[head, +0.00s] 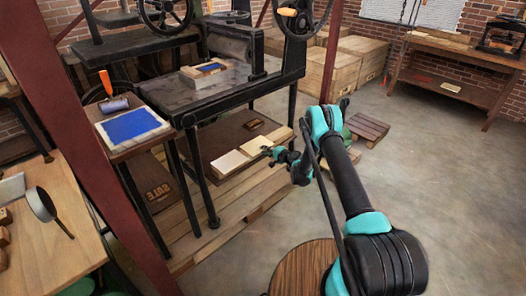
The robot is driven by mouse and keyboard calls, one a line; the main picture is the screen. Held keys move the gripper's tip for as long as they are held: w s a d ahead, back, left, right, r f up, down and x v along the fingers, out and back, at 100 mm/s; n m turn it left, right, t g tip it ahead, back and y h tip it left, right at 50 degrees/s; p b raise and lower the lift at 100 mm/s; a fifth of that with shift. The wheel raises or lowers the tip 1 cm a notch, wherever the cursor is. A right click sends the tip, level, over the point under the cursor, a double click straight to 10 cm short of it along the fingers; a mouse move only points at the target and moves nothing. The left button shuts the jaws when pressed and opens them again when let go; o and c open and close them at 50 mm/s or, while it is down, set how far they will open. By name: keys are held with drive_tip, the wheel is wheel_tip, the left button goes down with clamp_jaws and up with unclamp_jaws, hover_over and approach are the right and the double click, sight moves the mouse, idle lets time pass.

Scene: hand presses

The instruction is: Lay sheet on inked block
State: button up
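A small block with a blue top (209,67) sits on the bed of the black press, towards the upper middle. A larger blue-inked slab (132,124) with a pale border lies on the side stand at the left. Two pale flat pieces that look like sheets or sheet stacks lie on the low wooden level under the press: a whiter one (229,164) and a cream one (256,146). My gripper (270,153) is low beside the cream one's right edge. Its fingers are too small to show whether they are open, or whether they touch it.
A roller (114,105) lies behind the blue slab. The press (180,90) has dark legs and a large handwheel (166,12). A red post crosses the left side. A round wooden stool (304,268) stands at the front. The floor (440,170) at right is clear.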

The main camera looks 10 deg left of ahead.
drive_tip(key=shift+c, duration=0.6)
clamp_jaws()
drive_tip(key=shift+r, duration=0.1)
drive_tip(key=shift+r, duration=1.4)
drive_tip(key=v, duration=0.7)
drive_tip(key=shift+r, duration=0.5)
drive_tip(key=shift+s+d, duration=0.15)
drive_tip(key=shift+s, duration=0.05)
